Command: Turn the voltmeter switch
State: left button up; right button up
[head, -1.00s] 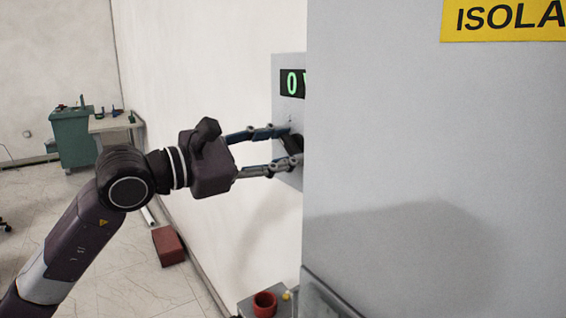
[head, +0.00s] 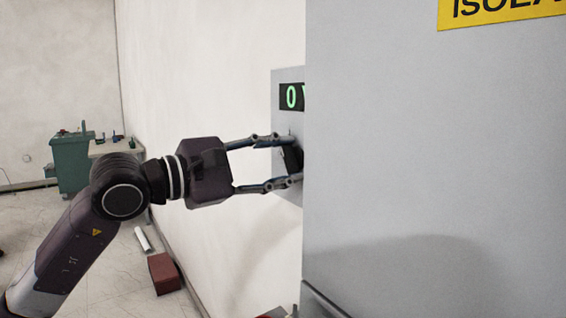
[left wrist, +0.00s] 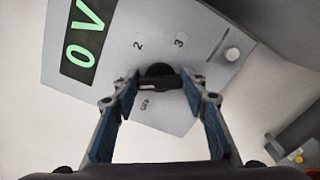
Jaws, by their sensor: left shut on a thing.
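The voltmeter is a grey wall panel (head: 286,110) with a green "0 V" display (head: 292,96), partly hidden behind a cabinet in the head view. In the left wrist view the panel (left wrist: 190,115) shows tilted, with its display (left wrist: 85,40) and the marks 2 and 3 around the black switch (left wrist: 160,78). The switch also shows dark in the head view (head: 293,157). My left gripper (head: 291,161) has its fingers on either side of the switch and is shut on it. My right gripper is not in view.
A large grey cabinet (head: 430,150) with a yellow sign (head: 495,10) fills the right, close beside my left fingertips. A red-brown block (head: 164,273) lies on the floor by the wall. A green cabinet (head: 72,163) stands far back left.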

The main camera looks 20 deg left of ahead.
pick_arm(q)
jog(key=o, duration=1.2)
jog(key=shift+c, duration=0.2)
jog(key=shift+s+a, duration=0.1)
jog(key=v, duration=1.1)
jog(key=shift+s+a, duration=0.25)
jog(key=shift+s, duration=0.05)
